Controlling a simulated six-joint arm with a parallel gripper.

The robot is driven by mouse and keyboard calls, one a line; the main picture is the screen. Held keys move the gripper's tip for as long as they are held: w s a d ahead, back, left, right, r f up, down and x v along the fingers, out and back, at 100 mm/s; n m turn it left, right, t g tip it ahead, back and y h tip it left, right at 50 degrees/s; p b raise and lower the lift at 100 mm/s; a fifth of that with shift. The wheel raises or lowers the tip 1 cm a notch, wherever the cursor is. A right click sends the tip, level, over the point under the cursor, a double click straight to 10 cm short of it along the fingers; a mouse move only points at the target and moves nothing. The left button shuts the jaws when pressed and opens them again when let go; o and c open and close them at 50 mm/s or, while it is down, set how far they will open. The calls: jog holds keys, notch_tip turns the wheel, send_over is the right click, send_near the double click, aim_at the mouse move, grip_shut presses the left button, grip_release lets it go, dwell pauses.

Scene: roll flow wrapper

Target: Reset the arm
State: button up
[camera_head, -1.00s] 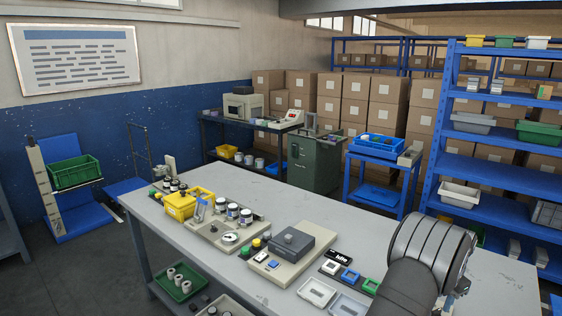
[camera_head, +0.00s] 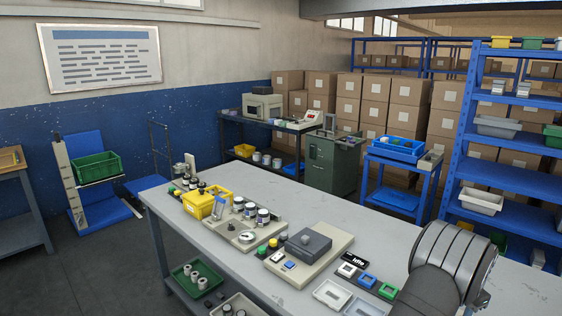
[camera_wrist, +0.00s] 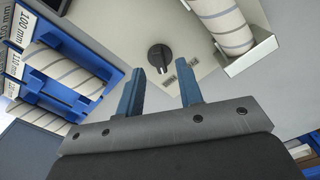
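My gripper (camera_wrist: 161,82) shows in the wrist view with two blue fingers spread apart. Nothing is between the fingertips. Beyond them is a pale panel (camera_wrist: 110,20) with a black knob (camera_wrist: 160,57). In the head view my arm reaches in at the lower right, over the right part of the grey workbench (camera_head: 335,205). My gripper's fingers are not visible in the head view.
The wrist view shows striped rolls in a blue rack (camera_wrist: 62,72) and another striped roll (camera_wrist: 222,20) in a pale holder. In the head view, a yellow bin (camera_head: 205,203), a dark-topped device (camera_head: 308,245) and small coloured trays (camera_head: 366,281) stand on the workbench. Shelving (camera_head: 515,175) is at the right.

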notch_tip(320, 180, up, 16)
jog(key=f, duration=0.1)
notch_tip(320, 180, down, 17)
jog(key=shift+r, duration=0.1)
jog(key=shift+f, duration=0.3)
jog(key=n, duration=1.2)
jog(key=shift+r, duration=1.45)
